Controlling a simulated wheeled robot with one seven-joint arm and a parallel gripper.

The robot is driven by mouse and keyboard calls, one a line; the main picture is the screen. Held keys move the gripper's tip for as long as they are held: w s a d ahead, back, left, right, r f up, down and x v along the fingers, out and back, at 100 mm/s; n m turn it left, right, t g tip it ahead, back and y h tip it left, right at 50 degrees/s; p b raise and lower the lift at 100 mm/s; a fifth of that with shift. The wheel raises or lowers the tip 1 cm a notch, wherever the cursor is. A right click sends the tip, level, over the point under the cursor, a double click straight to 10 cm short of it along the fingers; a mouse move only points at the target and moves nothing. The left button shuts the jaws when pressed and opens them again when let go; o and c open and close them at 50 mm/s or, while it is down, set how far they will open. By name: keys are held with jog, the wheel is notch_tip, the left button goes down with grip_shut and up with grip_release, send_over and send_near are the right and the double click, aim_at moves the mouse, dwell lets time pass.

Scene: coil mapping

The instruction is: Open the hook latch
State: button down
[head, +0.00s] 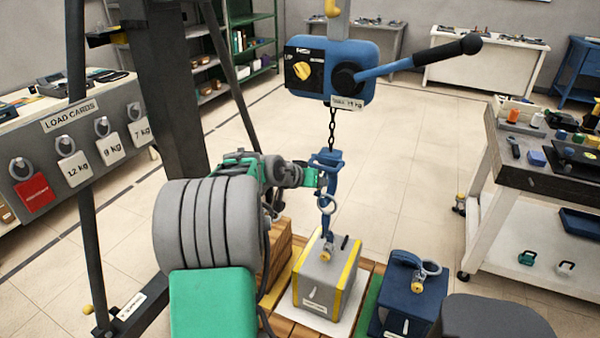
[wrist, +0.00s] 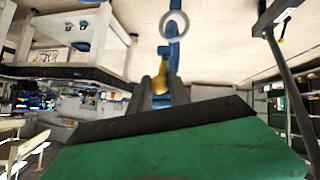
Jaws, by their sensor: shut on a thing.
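The blue hook (head: 328,165) hangs upright on the chain below the hoist. A metal ring (head: 329,204) is at the lower part of the hook, above the grey block (head: 322,280); it also shows in the wrist view (wrist: 174,24). My gripper (head: 318,179) reaches the hook from the left. In the wrist view its two dark fingers (wrist: 160,88) are shut on the yellow latch (wrist: 161,64), against the blue hook body (wrist: 173,52). The fingertips partly hide the latch. In the head view the latch cannot be made out clearly.
The blue hoist (head: 330,65) with its long lever (head: 420,58) is overhead. The yellow-edged block stands on a white plate beside a blue block (head: 412,295) with its own ring. A dark post (head: 75,150) stands at the left. A tool bench (head: 545,170) is at the right.

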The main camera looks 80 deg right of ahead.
jog(key=shift+s+d+r, duration=0.15)
jog(key=shift+d+r, duration=0.05)
jog(key=shift+r, duration=0.55)
jog(key=shift+d+r, duration=0.1)
jog(key=shift+r, duration=0.15)
jog(key=c, duration=1.2)
grip_release()
jog(key=shift+f, duration=0.2)
jog(key=v, duration=0.8)
jog(key=shift+b, duration=0.3)
jog(key=shift+f, duration=0.1)
